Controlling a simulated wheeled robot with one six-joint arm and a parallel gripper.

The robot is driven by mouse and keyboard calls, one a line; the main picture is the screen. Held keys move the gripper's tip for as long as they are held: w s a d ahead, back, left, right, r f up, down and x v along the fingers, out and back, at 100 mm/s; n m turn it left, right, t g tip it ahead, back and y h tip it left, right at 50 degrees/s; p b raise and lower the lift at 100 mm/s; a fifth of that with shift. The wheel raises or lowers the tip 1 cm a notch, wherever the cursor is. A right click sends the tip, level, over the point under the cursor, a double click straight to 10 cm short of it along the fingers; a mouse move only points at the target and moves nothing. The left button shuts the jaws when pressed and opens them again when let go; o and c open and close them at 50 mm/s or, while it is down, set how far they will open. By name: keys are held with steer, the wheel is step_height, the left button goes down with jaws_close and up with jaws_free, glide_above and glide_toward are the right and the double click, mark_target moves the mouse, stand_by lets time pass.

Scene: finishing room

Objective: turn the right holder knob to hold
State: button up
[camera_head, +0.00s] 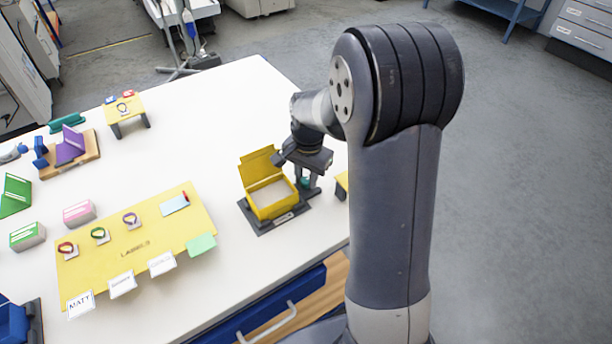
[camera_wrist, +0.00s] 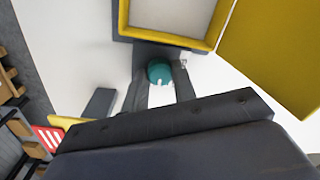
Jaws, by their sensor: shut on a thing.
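The right holder knob (camera_wrist: 159,72) is a round teal knob with a small white mark, on the dark base (camera_wrist: 125,22) beside the yellow box. In the head view a little of the knob (camera_head: 305,182) shows below my gripper. My gripper (camera_head: 308,184) points down at the right side of the box. In the wrist view its two dark fingers (camera_wrist: 160,90) are on either side of the knob, shut on it. The yellow box (camera_head: 270,199) stands in the dark holder (camera_head: 264,228) with its lid (camera_head: 258,162) raised. The knob's markings cannot be read.
A yellow label board (camera_head: 150,250) with cards and small rings lies to the left on the white table (camera_head: 215,115). A yellow piece (camera_head: 342,183) is partly hidden behind my arm. A blue drawer (camera_head: 265,315) is below the table's front edge.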

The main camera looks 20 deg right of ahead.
mark_target(308, 180)
stand_by(0.3)
steer(key=o, duration=0.7)
steer(key=shift+r, duration=0.1)
step_height(308, 180, up, 11)
steer(key=shift+s+d, duration=0.15)
steer(key=shift+f, duration=0.2)
steer(key=f, duration=1.1)
steer(key=shift+a, duration=0.2)
steer(key=shift+r+n, duration=0.1)
steer(key=shift+n, duration=0.2)
